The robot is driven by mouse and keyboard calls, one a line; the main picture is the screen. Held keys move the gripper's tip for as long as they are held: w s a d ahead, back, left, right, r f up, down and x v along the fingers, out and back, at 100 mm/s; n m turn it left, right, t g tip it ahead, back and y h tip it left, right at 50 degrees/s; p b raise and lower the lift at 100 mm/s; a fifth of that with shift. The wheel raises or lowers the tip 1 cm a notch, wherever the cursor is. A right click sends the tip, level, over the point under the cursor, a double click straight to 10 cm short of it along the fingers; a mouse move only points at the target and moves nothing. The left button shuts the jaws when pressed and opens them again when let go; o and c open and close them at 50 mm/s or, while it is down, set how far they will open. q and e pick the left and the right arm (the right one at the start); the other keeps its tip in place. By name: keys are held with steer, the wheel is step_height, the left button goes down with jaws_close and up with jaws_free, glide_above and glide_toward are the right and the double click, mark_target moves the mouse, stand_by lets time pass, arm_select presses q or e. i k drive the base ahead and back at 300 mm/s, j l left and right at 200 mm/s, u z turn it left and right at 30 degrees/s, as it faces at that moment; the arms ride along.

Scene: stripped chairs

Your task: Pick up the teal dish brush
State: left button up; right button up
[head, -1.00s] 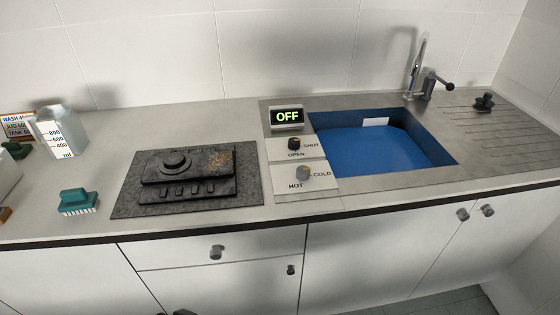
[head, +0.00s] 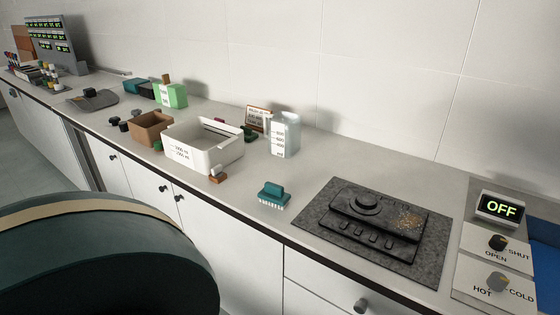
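The teal dish brush (head: 273,194) lies on the counter near its front edge, with its white bristles facing down. It stands apart from other things, left of the black appliance on the speckled mat. Neither of my grippers shows in the head view.
A black hob-like appliance (head: 376,218) sits on a dark speckled mat right of the brush. A white bin (head: 205,147), a brown box (head: 151,129) and a clear jug (head: 284,135) stand to the left and behind. A small brown-handled item (head: 217,175) lies nearer the bin. A large dark green rounded object (head: 100,260) fills the lower left.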

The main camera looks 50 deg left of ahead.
mark_target(274, 194)
steer(key=u, duration=1.55)
